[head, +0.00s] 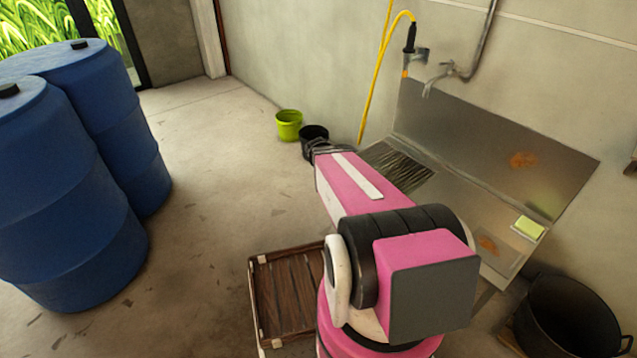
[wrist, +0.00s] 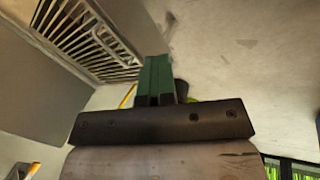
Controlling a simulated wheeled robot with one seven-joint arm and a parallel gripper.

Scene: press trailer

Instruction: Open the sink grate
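The sink grate (head: 398,166), a dark slatted panel, lies at the left end of the metal sink (head: 455,208) against the wall. It appears lying flat in the head view. The wrist view shows its pale bars (wrist: 88,38) at the upper left. My gripper (head: 322,148) is at the grate's left end in the head view, partly hidden by my pink arm. In the wrist view my gripper's green fingers (wrist: 157,78) are together, beside the grate's lower right corner, with nothing visible between them. I cannot tell whether they touch the grate.
A yellow hose (head: 376,75) hangs by the taps (head: 436,75). A black bucket (head: 314,137) and a green bucket (head: 289,125) stand by the wall. Blue barrels (head: 75,165) stand left, a wooden crate (head: 285,292) below, a black pot (head: 567,318) right.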

